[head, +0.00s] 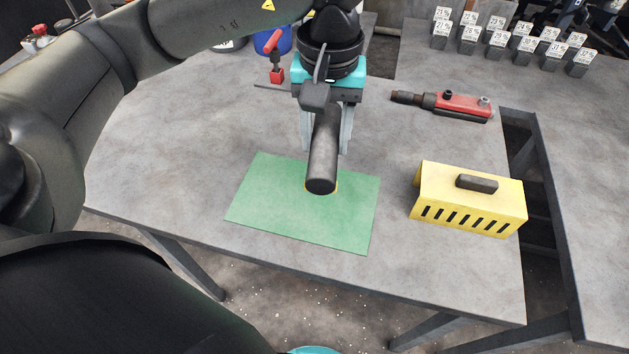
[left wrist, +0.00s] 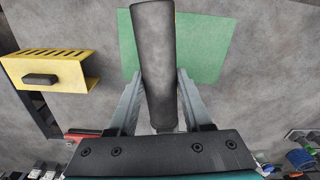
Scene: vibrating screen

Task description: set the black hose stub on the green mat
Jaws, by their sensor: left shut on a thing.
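My left gripper (head: 328,133) is shut on the black hose stub (head: 323,160), a dark cylinder, above the green mat (head: 265,205). In the head view the stub's near end covers part of the mat, with a thin yellowish edge showing beside that end. In the left wrist view the stub (left wrist: 155,60) lies between the two grey fingers of the gripper (left wrist: 160,88), with the green mat (left wrist: 205,50) behind it. I cannot tell whether the stub touches the mat. My right gripper is not in view.
A yellow slotted cover (head: 440,185) with a black handle stands right of the mat. A red tool (head: 463,105) lies behind it. Several labelled grey blocks (head: 497,40) stand at the back right. A red-handled valve (head: 276,72) and blue container (head: 268,40) are at the back.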

